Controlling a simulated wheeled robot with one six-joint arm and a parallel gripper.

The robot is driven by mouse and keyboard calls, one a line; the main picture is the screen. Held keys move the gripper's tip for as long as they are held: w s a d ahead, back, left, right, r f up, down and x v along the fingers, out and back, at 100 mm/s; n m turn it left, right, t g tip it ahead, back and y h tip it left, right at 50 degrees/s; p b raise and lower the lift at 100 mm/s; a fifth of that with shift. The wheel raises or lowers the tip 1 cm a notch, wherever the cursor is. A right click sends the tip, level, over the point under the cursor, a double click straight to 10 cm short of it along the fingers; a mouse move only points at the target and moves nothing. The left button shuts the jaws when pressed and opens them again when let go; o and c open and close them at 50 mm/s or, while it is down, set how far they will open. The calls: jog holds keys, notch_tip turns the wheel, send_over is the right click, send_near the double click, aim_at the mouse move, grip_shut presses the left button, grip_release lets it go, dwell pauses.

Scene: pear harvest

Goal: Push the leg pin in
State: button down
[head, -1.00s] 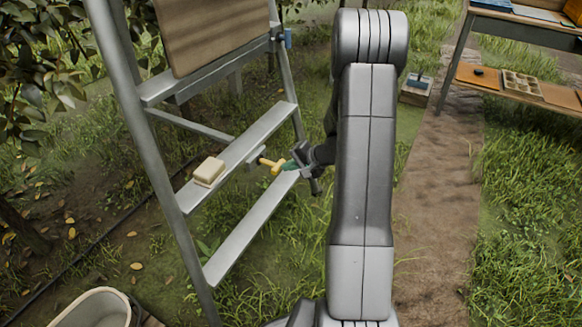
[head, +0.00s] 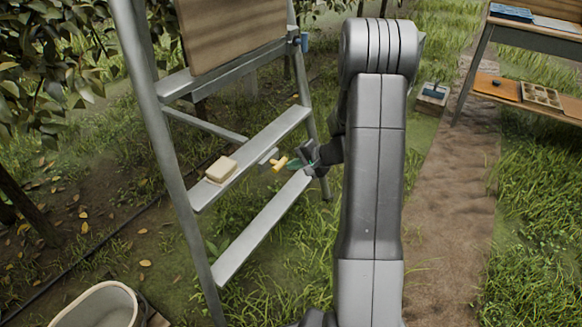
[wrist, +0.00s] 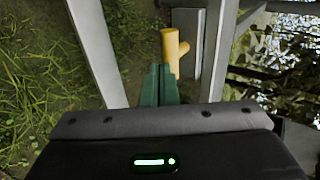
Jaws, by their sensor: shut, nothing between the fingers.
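The leg pin, a yellow T-shaped piece (head: 280,164), sits beside a small grey bracket (head: 268,156) on the ladder's far leg side. In the wrist view the pin (wrist: 171,48) shows just beyond my fingertips, with its short branch pointing right toward the grey bracket (wrist: 190,25). My gripper (head: 295,164) has green fingers shut together, with nothing between them; they show in the wrist view (wrist: 158,72). The fingertips are at the near end of the pin's bar and overlap it in view; I cannot tell whether they touch. The pin's inner end is hidden.
The metal ladder (head: 165,150) stands on grass, with a cream block (head: 221,169) on one step and a brown board (head: 232,35) above. A pale tub (head: 98,306) is at the lower left. A table (head: 480,50) is at the upper right, beyond a dirt path.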

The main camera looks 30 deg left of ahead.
jog(key=w+p+v, duration=0.1)
jog(key=p+v, duration=0.1)
jog(key=v, duration=0.9)
jog(key=shift+s+d, duration=0.5)
jog(key=shift+d, duration=0.05)
jog(key=shift+f, duration=0.1)
jog(key=shift+a+r+b+x, duration=0.15)
jog(key=shift+r+b+x, duration=0.05)
jog(key=shift+x, duration=2.05)
jog(key=shift+a+r+b+x, duration=0.2)
jog(key=shift+r+x, duration=0.05)
jog(key=shift+x, duration=2.05)
jog(key=shift+a+r+b+x, duration=0.15)
jog(key=shift+r+b+x, duration=0.05)
jog(key=shift+x, duration=2.05)
